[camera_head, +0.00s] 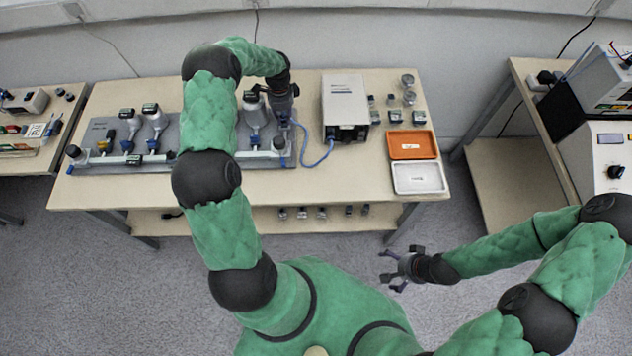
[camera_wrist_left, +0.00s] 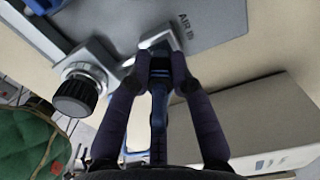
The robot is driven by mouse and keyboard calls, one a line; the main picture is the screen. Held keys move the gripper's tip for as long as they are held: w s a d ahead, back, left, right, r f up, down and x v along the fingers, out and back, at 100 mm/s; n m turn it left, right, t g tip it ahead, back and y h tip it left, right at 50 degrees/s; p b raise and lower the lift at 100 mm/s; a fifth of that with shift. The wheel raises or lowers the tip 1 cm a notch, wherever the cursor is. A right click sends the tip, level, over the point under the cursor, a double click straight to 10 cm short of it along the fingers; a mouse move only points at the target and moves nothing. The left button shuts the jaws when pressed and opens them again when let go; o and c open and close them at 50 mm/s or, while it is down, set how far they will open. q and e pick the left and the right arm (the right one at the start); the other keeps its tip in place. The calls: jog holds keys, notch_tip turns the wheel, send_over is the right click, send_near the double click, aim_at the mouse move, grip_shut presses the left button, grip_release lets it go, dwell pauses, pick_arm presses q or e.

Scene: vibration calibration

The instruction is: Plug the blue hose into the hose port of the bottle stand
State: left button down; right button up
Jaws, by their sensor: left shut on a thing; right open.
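The grey bottle stand (camera_head: 98,135) lies on the table and carries several flasks. My left gripper (camera_head: 284,114) is at its right end. In the left wrist view my left gripper (camera_wrist_left: 160,68) is shut on the dark blue end of the blue hose (camera_wrist_left: 159,98). The blue hose also shows in the head view (camera_head: 327,153), looping from the gripper to the white box. The hose end points at a metal block (camera_wrist_left: 157,37) beside the printed letters "AIR IN". I cannot tell whether it is inserted, as the fingers hide the tip. My right gripper (camera_head: 400,268) is open and empty above the floor.
A black knob (camera_wrist_left: 80,94) on a metal clamp stands close beside the left gripper. The white box (camera_head: 345,103) stands right of the stand. An orange tray (camera_head: 413,145) and a white tray (camera_head: 419,178) lie at the table's right, with small jars behind them.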

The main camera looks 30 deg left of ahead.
pick_arm(q)
jog(key=shift+f, duration=0.4)
dwell(0.9)
jog(key=shift+s+d+f, duration=0.2)
jog(key=shift+s+f, duration=0.05)
jog(key=shift+f, duration=0.05)
dwell(1.0)
jog(key=shift+r, duration=0.7)
jog(key=shift+w+a+r, duration=0.15)
jog(key=shift+w+a, duration=0.15)
jog(key=shift+w, duration=0.05)
jog(key=shift+w+a, duration=0.1)
jog(key=shift+w, duration=0.15)
jog(key=shift+r, duration=0.1)
jog(key=shift+s, duration=0.15)
dwell(0.4)
jog(key=shift+f, duration=0.65)
dwell(2.8)
